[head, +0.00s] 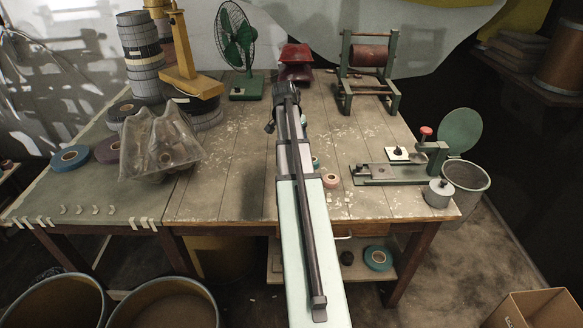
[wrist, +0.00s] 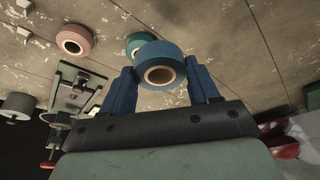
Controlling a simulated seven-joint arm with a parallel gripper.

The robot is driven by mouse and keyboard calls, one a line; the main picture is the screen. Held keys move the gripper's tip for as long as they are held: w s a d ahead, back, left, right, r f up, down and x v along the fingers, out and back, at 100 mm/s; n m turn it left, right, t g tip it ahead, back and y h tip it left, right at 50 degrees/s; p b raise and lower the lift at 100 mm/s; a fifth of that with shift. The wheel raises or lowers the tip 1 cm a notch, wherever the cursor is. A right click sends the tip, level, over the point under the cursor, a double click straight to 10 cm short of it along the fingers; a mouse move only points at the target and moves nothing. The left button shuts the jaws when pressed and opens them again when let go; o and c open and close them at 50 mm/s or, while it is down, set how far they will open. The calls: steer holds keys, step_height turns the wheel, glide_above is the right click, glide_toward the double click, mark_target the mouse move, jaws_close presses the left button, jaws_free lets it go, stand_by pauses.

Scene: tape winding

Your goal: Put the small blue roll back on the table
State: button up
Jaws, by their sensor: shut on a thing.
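The small blue roll (wrist: 172,57) is between the two blue fingers of my gripper (wrist: 160,72) in the wrist view. The gripper is shut on it, one finger on each side, and its brown core faces the camera. The roll looks held above the table (wrist: 235,40); the size of the gap cannot be told. In the head view my arm hides the gripper and the blue roll. The worn wooden table top (head: 235,165) spreads on both sides of my arm.
A teal roll (wrist: 134,38) lies partly behind the blue roll, and a pink roll (wrist: 75,38) lies farther left. A metal clamp device (head: 390,172) stands at the right. A plastic bag (head: 160,150), green fan (head: 236,45) and winding stand (head: 345,88) surround clear table.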

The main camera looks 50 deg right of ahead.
steer(key=w+a, duration=0.2)
steer(key=a, duration=0.3)
steer(key=shift+s+a+f+m+g, duration=0.1)
steer(key=shift+s+f+m+g, duration=0.2)
steer(key=shift+f+m, duration=1.1)
steer(key=shift+s+a+f+m+g, duration=0.1)
steer(key=shift+s+f+m+g, duration=0.3)
steer(key=shift+f, duration=1.75)
steer(key=shift+s+f+m+g, duration=0.1)
steer(key=shift+s+f+m, duration=0.25)
steer(key=shift+f+m, duration=1.1)
steer(key=shift+f+n, duration=0.45)
steer(key=shift+f, duration=0.05)
steer(key=o, duration=1.1)
steer(key=shift+o, duration=0.2)
steer(key=shift+r, duration=0.1)
steer(key=v, duration=1.2)
steer(key=shift+w+d+r, duration=0.1)
